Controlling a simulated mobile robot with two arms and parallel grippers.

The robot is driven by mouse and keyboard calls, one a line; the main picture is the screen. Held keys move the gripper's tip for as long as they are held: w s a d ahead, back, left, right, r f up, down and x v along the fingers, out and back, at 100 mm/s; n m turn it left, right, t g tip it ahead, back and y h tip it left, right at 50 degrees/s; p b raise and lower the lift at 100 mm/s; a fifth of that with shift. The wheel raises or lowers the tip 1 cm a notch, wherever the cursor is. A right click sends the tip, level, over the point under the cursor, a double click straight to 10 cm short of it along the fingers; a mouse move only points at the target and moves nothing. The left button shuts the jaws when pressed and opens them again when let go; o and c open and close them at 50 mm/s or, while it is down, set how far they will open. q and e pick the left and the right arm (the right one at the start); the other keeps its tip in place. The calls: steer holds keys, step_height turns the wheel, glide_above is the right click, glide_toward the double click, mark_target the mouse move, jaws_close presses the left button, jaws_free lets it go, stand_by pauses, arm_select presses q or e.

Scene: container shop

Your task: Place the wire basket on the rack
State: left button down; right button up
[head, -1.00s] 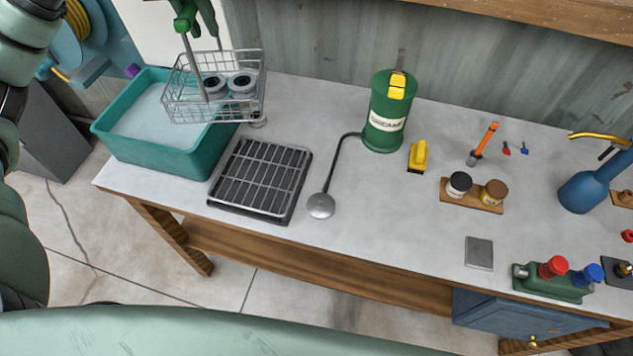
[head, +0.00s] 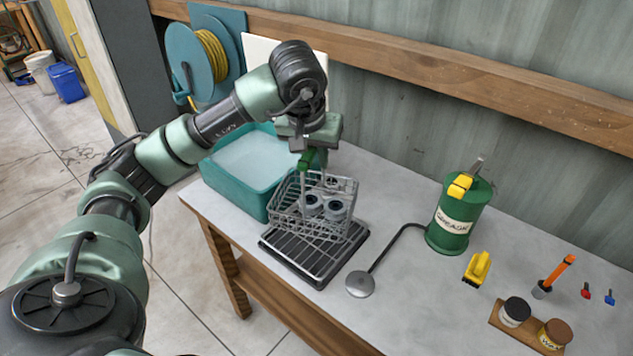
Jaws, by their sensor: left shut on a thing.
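The wire basket (head: 290,222) is an open grey mesh box with a green-topped upright handle (head: 312,160), and it carries two dark-centred round parts (head: 325,207). My left gripper (head: 309,148) is shut on the handle from above. The basket hangs upright over the back part of the rack (head: 313,270), a dark tray with a slatted grey grid on the bench. The basket hides the rack's back part. I cannot tell whether its bottom touches the slats. My right gripper is not in view.
A teal basin (head: 235,188) of pale liquid stands directly behind and left of the rack. A round metal foot with a hose (head: 361,284) lies to its right, leading to a green canister (head: 459,222). A yellow-handled brush (head: 477,268) and two jars (head: 530,325) are further right.

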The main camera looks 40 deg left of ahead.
arm_select(q)
step_height(320, 180, down, 3)
steer(key=shift+f, duration=0.1)
step_height(320, 180, down, 4)
steer(key=shift+r+p, duration=0.25)
steer(key=shift+p, duration=0.15)
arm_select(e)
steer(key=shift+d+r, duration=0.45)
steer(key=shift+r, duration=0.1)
arm_select(q)
steer(key=shift+f, duration=0.2)
steer(key=c, duration=1.3)
jaws_free()
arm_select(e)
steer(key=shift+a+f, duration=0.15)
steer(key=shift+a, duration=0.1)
